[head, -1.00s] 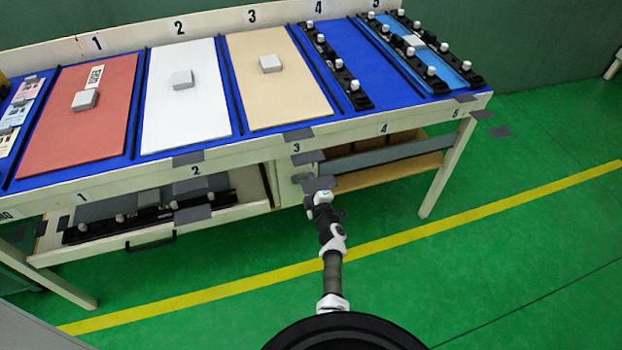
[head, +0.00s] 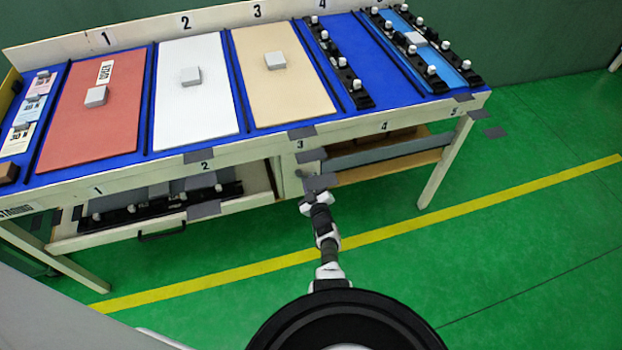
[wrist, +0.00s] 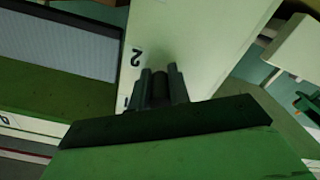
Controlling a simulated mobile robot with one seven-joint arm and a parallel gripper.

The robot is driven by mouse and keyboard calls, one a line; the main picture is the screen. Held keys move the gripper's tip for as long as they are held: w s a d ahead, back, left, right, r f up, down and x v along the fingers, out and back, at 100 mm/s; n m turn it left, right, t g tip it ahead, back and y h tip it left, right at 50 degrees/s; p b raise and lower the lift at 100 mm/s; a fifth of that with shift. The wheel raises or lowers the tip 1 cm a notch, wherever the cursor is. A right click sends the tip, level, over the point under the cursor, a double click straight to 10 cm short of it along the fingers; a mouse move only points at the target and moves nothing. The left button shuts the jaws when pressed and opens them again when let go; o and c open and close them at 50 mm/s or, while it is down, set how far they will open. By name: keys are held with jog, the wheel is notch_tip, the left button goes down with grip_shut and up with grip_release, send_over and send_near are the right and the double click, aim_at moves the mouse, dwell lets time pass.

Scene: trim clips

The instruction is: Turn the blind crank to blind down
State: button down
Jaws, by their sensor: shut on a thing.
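I see no blind and no crank that I can make out in either view. In the wrist view, the two dark fingers of my gripper (wrist: 158,72) are close together around a small dark, rounded part (wrist: 159,88). I cannot tell what that part is. In the head view, my gripper (head: 314,192) is at the front of the workbench, below its edge, beside a small grey plate (head: 321,182). That plate partly hides the gripper's tip.
The workbench (head: 240,150) carries red, white and tan panels with grey blocks, and black strips with white knobs. An open drawer (head: 110,240) sits below at left. Green floor in front is clear.

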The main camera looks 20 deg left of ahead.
jog(key=shift+a+m+p, duration=0.25)
jog(key=shift+m+p, duration=0.1)
jog(key=shift+m, duration=0.05)
jog(key=shift+m, duration=0.3)
dwell(0.3)
jog(key=c, duration=1.3)
grip_release()
jog(key=shift+s+d+f+p, duration=0.1)
jog(key=shift+s+d+p, duration=0.1)
jog(key=shift+p, duration=0.1)
